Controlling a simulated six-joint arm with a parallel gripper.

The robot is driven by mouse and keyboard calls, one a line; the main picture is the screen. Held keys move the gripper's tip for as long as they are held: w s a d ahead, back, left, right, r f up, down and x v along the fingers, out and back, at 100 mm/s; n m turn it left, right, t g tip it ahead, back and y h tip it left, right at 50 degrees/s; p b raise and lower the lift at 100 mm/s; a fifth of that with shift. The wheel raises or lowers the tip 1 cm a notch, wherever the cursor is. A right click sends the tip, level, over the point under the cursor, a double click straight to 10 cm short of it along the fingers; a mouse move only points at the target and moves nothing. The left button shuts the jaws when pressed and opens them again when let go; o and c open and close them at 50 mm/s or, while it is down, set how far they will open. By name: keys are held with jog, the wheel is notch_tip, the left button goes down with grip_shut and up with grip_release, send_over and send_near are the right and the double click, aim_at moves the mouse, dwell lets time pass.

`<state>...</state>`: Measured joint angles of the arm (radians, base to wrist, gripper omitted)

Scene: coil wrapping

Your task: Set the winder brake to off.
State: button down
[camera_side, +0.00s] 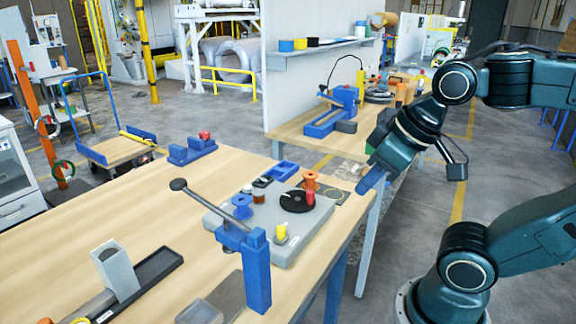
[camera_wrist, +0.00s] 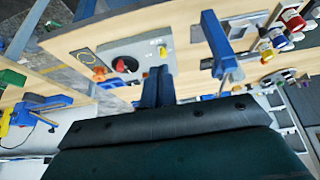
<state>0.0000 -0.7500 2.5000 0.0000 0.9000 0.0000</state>
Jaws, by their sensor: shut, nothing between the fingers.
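The grey winder base (camera_side: 262,238) lies on the wooden table. In the wrist view the red knob (camera_wrist: 118,64) and yellow piece (camera_wrist: 162,52) show on the base. My gripper (camera_side: 370,183) is shut and empty, above and right of the base, apart from it. Its fingers show in the wrist view (camera_wrist: 158,75).
A blue stand with a long black-knobbed lever (camera_side: 208,206) rises at the base's front left corner. A grey block (camera_side: 115,272) stands front left. The table's left middle is clear.

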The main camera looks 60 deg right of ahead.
jog(key=c, duration=2.1)
grip_release()
jog(key=o, duration=0.7)
jog(key=shift+w, duration=0.1)
jog(key=shift+o, duration=0.7)
jog(key=shift+w+r, duration=0.1)
jog(key=shift+w, duration=0.1)
jog(key=m+g, duration=0.3)
jog(key=g, duration=0.3)
send_over(281, 227)
jog(key=shift+f, duration=2.2)
jog(key=shift+f, duration=0.1)
jog(key=shift+f, duration=6.8)
